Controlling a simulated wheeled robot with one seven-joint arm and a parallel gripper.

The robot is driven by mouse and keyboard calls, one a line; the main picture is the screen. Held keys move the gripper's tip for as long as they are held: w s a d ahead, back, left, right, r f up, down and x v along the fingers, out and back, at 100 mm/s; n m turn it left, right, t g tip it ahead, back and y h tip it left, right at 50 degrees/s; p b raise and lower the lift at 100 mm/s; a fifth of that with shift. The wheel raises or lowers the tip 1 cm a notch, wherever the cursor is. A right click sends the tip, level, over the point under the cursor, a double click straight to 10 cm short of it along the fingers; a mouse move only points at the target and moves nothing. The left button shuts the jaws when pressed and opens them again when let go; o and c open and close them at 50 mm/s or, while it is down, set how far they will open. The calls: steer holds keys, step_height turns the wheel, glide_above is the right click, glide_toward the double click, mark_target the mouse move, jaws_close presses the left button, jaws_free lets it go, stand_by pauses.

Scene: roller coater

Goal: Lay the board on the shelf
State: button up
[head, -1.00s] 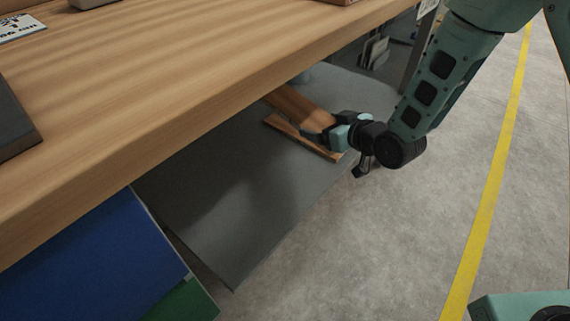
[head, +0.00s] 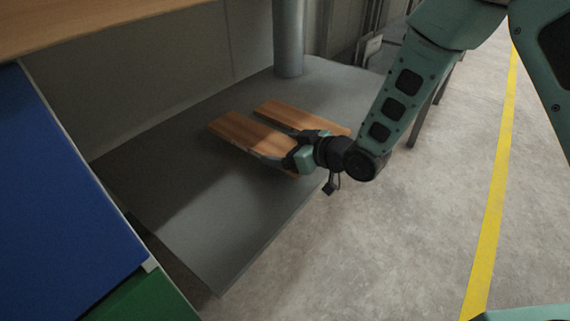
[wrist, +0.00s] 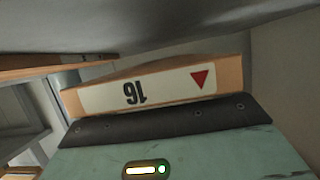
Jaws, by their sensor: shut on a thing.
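A wooden board (head: 238,132) is in my gripper (head: 285,152), over the grey shelf (head: 225,225) under the table. My gripper is shut on the board's near end. In the wrist view the end of the held board (wrist: 170,85) fills the middle, with a white label reading "16" upside down and a red triangle. The grey shelf surface (wrist: 200,30) shows above it there, with a shadowed gap between. I cannot tell from the head view whether the board touches the shelf.
A second wooden board (head: 285,112) lies on the shelf just right of the held one, partly behind my gripper. A grey post (head: 288,40) stands at the shelf's back. Blue (head: 55,200) and green panels (head: 145,300) stand at left. The shelf's front left is bare.

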steer(key=shift+f+b, duration=0.75)
steer(key=shift+f, duration=1.15)
steer(key=shift+f, duration=0.1)
steer(key=o, duration=1)
steer(key=shift+d, duration=0.1)
steer(key=p+v, duration=0.5)
steer(key=v, duration=0.7)
steer(key=s+d+r+m+g+h, duration=0.1)
steer(key=s+r+g+h, duration=0.1)
steer(key=s, duration=0.6)
steer(key=s+d+r+m+g+h, duration=0.1)
steer(key=s+d+r+g+h, duration=0.1)
steer(key=s+r, duration=0.5)
steer(key=s+d+r+g+h, duration=0.2)
steer(key=s+r+g+h, duration=0.2)
steer(key=s, duration=0.5)
steer(key=shift+r+m+h, duration=0.15)
steer(key=shift+m+h, duration=0.25)
steer(key=shift+h, duration=0.6)
